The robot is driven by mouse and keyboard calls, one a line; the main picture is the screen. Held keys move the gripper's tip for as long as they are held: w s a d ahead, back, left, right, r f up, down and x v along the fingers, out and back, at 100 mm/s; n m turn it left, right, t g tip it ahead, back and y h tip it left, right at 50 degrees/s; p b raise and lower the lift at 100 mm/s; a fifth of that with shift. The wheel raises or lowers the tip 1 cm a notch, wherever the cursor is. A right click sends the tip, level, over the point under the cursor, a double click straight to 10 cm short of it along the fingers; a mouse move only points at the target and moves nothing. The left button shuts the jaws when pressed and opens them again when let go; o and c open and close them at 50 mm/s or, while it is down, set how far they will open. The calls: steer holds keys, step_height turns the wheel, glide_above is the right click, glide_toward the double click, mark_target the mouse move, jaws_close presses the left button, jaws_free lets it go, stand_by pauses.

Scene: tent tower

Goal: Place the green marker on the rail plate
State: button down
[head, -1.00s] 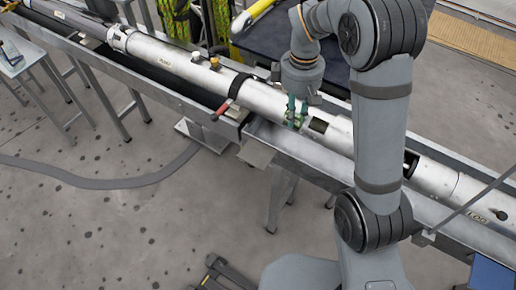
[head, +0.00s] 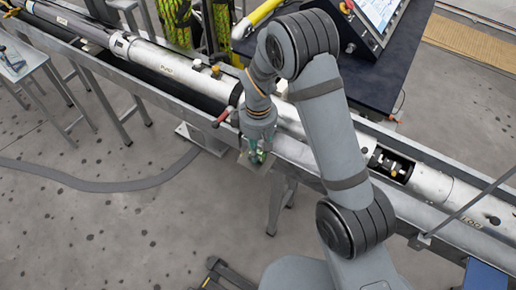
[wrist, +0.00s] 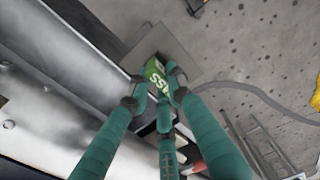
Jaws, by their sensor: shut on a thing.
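The green marker (wrist: 155,74), a small block with white lettering, is held between the fingertips of my gripper (wrist: 156,88) in the wrist view. In the head view my gripper (head: 257,154) is low at the near edge of the rail, and the marker is mostly hidden by the fingers. The rail plate (wrist: 182,52) is a flat grey plate jutting from the rail's side. The marker overlaps its lower left part in the wrist view. The plate is partly covered by my gripper in the head view (head: 246,162). I cannot tell whether the marker touches it.
A long white tube (head: 174,66) lies along the rail behind my gripper, with an open dark cutout (head: 392,168) on the right. A red-handled clamp (head: 222,117) is just left of my gripper. A dark table with a screen (head: 378,12) stands behind. The floor in front is mostly open.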

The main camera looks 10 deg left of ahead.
steer(key=shift+f, duration=0.1)
steer(key=c, duration=2)
jaws_free()
steer(key=shift+f+b, duration=0.1)
steer(key=shift+b, duration=0.2)
steer(key=shift+c, duration=0.2)
steer(key=o, duration=0.5)
steer(key=shift+c, duration=0.2)
steer(key=shift+w+r, duration=0.1)
steer(key=shift+r, duration=0.6)
step_height(320, 180, up, 11)
steer(key=shift+b, duration=0.4)
